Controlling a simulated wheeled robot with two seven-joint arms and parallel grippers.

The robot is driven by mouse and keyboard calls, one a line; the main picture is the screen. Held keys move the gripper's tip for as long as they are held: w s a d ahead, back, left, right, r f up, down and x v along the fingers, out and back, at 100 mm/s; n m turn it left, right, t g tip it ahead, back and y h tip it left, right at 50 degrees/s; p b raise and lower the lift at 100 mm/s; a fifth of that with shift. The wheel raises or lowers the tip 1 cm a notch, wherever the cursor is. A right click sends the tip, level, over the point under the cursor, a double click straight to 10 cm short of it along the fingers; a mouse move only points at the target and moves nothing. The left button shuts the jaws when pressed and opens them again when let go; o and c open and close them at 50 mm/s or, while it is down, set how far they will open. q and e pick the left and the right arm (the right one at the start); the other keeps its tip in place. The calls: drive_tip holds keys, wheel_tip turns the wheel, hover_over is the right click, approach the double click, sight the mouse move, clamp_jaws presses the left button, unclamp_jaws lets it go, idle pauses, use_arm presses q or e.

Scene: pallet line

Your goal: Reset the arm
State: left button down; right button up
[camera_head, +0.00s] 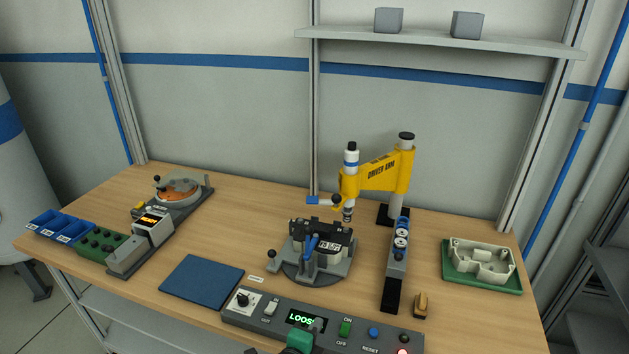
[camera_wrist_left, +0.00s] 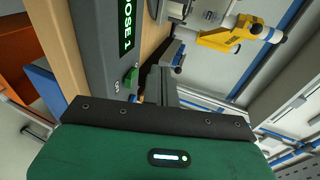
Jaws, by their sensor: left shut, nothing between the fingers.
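The yellow driver arm (camera_head: 380,175), labelled "DRIVER ARM", stands on a post at the back right of the bench. Its driver hangs above the round fixture (camera_head: 312,268). The arm also shows at the top right of the left wrist view (camera_wrist_left: 228,38). My left gripper (camera_head: 317,325) is at the bottom middle, over the control panel (camera_head: 268,317), apart from the driver arm. In the left wrist view its dark fingers (camera_wrist_left: 162,84) are shut and empty beside the panel. The RESET label is by a blue button (camera_head: 373,333).
A blue mat (camera_head: 202,281) lies left of the panel. A narrow rack (camera_head: 396,268) and a green tray with a pale housing (camera_head: 461,281) are to the right. Blue bins (camera_head: 60,225), a green block and a dial station (camera_head: 180,190) are at left. A shelf (camera_head: 430,40) hangs above.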

use_arm(q)
drive_tip(key=s+a+f+n+g+y, duration=0.25)
drive_tip(key=s+a+n+g, duration=0.25)
drive_tip(key=s+a+n, duration=0.65)
drive_tip(key=s+a+f+n+g+y, duration=0.1)
drive_tip(key=s+a+n+g+y, duration=0.3)
drive_tip(key=s+a+n, duration=0.75)
drive_tip(key=s+f+m+g, duration=0.1)
drive_tip(key=s+f, duration=0.1)
drive_tip(key=f, duration=1.4)
drive_tip(key=s+f+m+g, duration=0.1)
drive_tip(key=s+f+m, duration=0.1)
drive_tip(key=f, duration=1.4)
drive_tip(key=s+a+f+g, duration=0.1)
drive_tip(key=s+a+f, duration=0.2)
drive_tip(key=s+f, duration=1.6)
drive_tip(key=shift+h, duration=0.35)
